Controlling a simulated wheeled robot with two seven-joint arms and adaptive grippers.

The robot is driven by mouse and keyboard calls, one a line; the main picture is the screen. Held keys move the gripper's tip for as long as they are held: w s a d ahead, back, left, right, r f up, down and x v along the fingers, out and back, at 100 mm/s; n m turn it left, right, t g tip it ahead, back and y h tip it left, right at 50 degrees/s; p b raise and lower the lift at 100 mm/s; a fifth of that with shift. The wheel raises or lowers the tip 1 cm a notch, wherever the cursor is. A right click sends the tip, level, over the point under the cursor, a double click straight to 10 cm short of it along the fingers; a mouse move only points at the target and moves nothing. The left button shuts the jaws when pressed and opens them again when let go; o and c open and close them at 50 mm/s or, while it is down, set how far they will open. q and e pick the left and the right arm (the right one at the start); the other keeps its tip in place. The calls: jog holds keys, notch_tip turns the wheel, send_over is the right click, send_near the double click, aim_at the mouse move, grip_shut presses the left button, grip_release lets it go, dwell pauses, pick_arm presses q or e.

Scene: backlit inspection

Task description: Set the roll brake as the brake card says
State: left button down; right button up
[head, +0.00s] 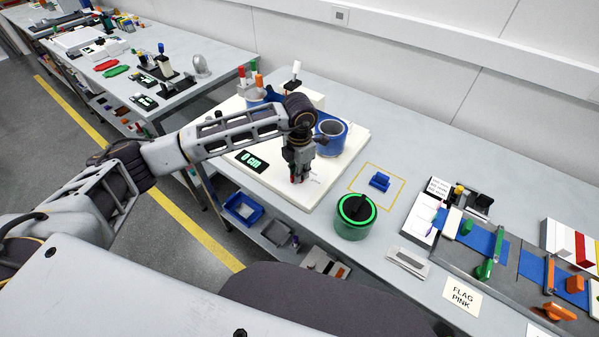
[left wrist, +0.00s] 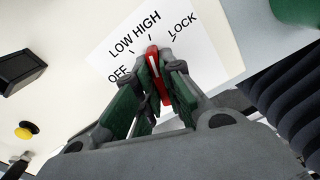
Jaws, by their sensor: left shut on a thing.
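My left gripper (head: 298,180) reaches down over the near part of a cream board (head: 318,197). It is shut on a red brake knob (left wrist: 155,62) with a white pointer line. In the left wrist view, a white dial plate (left wrist: 108,62) around the knob reads OFF, LOW, HIGH and LOCK. The pointer line appears aimed close to the HIGH mark; the fingers (left wrist: 154,80) partly cover the knob. A blue roll (head: 328,142) stands on the board behind the gripper. I cannot tell which card is the brake card. My right gripper is not in view.
A display (head: 251,161) on the board reads "0 cm". A card (head: 463,295) reads "FLAG PINK".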

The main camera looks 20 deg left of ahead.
pick_arm(q)
jog(key=c, duration=1.5)
grip_release()
jog(key=shift+c, duration=0.2)
notch_tip(320, 180, up, 12)
